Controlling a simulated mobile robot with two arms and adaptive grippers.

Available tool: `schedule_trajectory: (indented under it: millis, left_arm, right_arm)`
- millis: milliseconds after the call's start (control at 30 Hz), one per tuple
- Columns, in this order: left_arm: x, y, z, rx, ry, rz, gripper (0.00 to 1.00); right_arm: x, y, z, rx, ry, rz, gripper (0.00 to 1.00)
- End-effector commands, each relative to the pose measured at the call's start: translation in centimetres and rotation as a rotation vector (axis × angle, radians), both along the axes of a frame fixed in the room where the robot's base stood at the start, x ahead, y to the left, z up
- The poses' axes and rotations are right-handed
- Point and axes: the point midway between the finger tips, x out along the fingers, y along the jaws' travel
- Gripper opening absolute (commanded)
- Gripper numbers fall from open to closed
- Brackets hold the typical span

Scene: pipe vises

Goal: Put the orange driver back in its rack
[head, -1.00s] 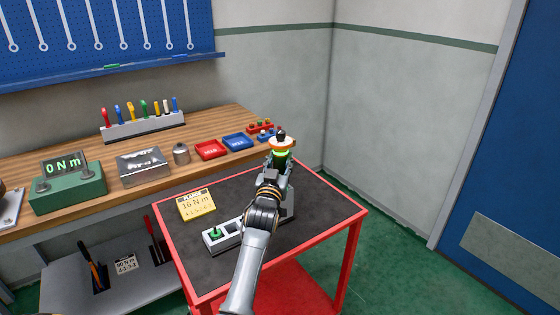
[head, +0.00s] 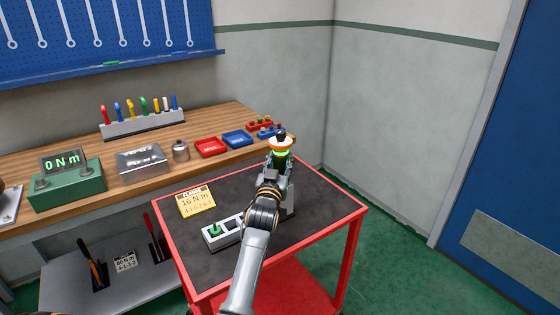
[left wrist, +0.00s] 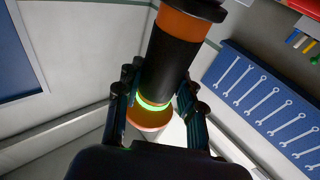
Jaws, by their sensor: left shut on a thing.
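The orange driver (head: 280,144) is in my left gripper (head: 277,167), raised above the far part of the red cart. It has orange parts, a black section and a lit green ring. In the left wrist view the driver (left wrist: 166,62) stands tilted between the fingers of my left gripper (left wrist: 157,100), which are shut around it. A light grey rack (head: 224,243) sits on the cart's dark mat, with a green-topped item (head: 215,230) in its left place and an open socket beside it. My forearm hides the rack's right part. My right gripper is not in view.
The red cart (head: 190,288) has a yellow card (head: 196,202) reading 16 N m. The wooden bench behind holds a green meter reading 0 N m (head: 66,185), a metal box (head: 142,163), red (head: 210,147) and blue trays (head: 237,139), and a row of coloured tools (head: 143,127).

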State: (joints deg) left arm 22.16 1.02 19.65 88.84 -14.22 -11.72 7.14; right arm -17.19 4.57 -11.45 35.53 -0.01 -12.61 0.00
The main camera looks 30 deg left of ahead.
Motion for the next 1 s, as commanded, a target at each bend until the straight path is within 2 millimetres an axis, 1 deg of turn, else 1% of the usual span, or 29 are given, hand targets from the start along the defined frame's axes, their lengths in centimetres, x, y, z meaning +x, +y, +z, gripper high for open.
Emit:
schedule_trajectory:
  millis: [33, 733, 767, 800, 867, 900, 1000]
  left_arm:
    - [-0.01, 0.00, 0.32, 0.003, -0.008, 0.000, 0.00]
    - [0.00, 0.00, -0.49, 0.002, -0.006, 0.000, 0.00]
    - [0.00, 0.00, -0.51, 0.002, -0.006, 0.000, 0.40]
    - [0.00, 0.00, -0.55, 0.002, -0.006, 0.000, 0.48]
    - [0.00, 0.00, -0.59, 0.002, -0.005, 0.000, 0.60]
    - [0.00, 0.00, -0.61, 0.002, -0.004, 0.000, 0.64]
    - [0.00, 0.00, -0.67, 0.001, -0.003, 0.000, 0.64]
  right_arm:
    - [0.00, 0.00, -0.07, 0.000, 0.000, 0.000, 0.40]
    - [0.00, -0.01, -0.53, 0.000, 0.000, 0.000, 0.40]
    - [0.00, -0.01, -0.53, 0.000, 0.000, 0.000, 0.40]
    - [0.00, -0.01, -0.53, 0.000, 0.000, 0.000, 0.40]
    - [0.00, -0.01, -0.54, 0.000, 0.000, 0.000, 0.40]
    - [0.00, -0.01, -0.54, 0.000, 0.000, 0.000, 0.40]
    - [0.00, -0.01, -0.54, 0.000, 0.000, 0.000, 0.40]
